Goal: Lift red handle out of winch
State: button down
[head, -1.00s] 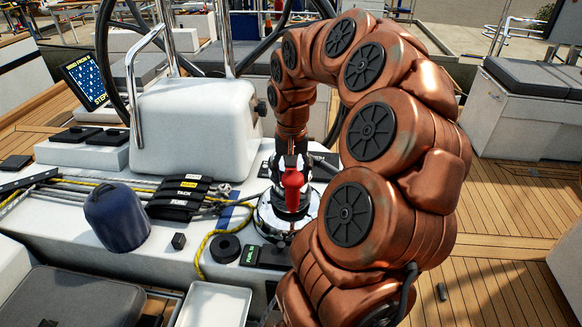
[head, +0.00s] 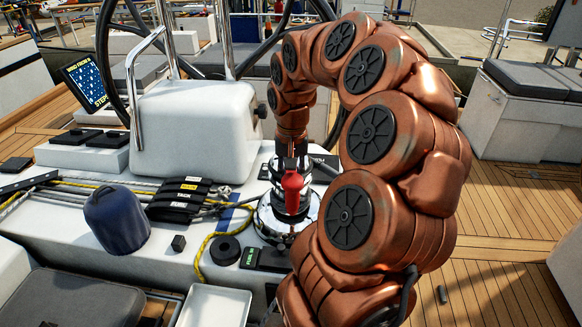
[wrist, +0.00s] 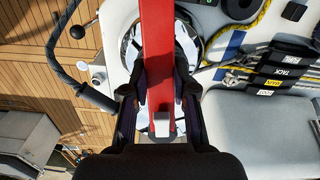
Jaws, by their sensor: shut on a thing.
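The red handle (head: 292,188) is at the chrome winch (head: 283,220) on the white cockpit top. In the wrist view the red handle (wrist: 157,40) runs as a long bar between the dark fingers, over the round winch (wrist: 190,45). My gripper (head: 291,168) points down from above and is shut on the handle, with one finger on each side; it also shows in the wrist view (wrist: 161,92). The handle's lower end and its joint with the winch are hidden, so I cannot tell whether it is still seated.
A blue cover (head: 117,220), black labelled rope clutches (head: 180,198), a yellow rope (head: 205,250) and a black ring (head: 225,250) lie left of the winch. A white pedestal (head: 195,125) with a steel rail stands behind. A white tray (head: 213,307) is in front.

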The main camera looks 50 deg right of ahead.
jog(key=shift+r, duration=0.15)
jog(key=shift+r+p, duration=0.45)
jog(key=shift+r, duration=1.95)
